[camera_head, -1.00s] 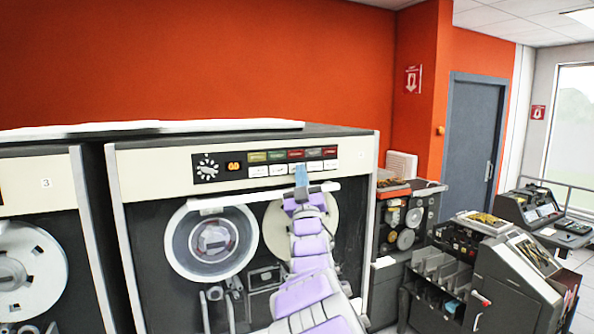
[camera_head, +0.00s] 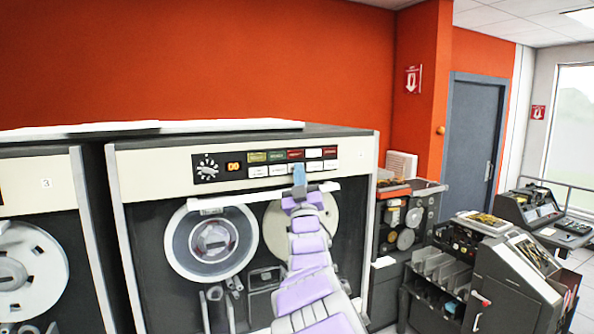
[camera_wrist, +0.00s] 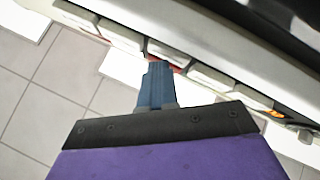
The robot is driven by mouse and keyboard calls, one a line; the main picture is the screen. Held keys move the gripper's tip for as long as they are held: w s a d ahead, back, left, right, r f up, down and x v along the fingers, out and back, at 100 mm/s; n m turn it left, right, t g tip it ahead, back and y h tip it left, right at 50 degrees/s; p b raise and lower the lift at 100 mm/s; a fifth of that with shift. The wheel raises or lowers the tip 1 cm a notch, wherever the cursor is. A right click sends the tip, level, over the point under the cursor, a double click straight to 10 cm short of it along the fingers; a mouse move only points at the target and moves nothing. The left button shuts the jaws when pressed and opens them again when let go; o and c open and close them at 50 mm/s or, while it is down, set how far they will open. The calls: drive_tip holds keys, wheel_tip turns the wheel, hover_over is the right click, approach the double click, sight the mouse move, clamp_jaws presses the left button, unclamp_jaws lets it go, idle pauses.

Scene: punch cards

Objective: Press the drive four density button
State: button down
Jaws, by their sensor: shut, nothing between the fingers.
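The tape drive (camera_head: 150,182) in front of me has a dark control strip with two rows. Its upper row has coloured labels, with one lit white (camera_head: 314,153); its lower row has white buttons (camera_head: 258,171). Which label says density is too small to read.
A neighbouring drive marked 3 (camera_head: 88,175) stands at the left. Card machines (camera_head: 500,270) stand at the right. A white bar (camera_head: 240,200) runs below the panel.

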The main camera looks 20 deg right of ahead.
drive_tip(key=shift+s+f, duration=0.1)
drive_tip(key=shift+s, duration=0.05)
drive_tip(key=shift+s+b, duration=0.55)
drive_tip(key=shift+s, duration=0.25)
drive_tip(key=shift+s+d+b, duration=0.1)
drive_tip(key=shift+s+b, duration=0.8)
drive_tip(key=shift+s, duration=1.55)
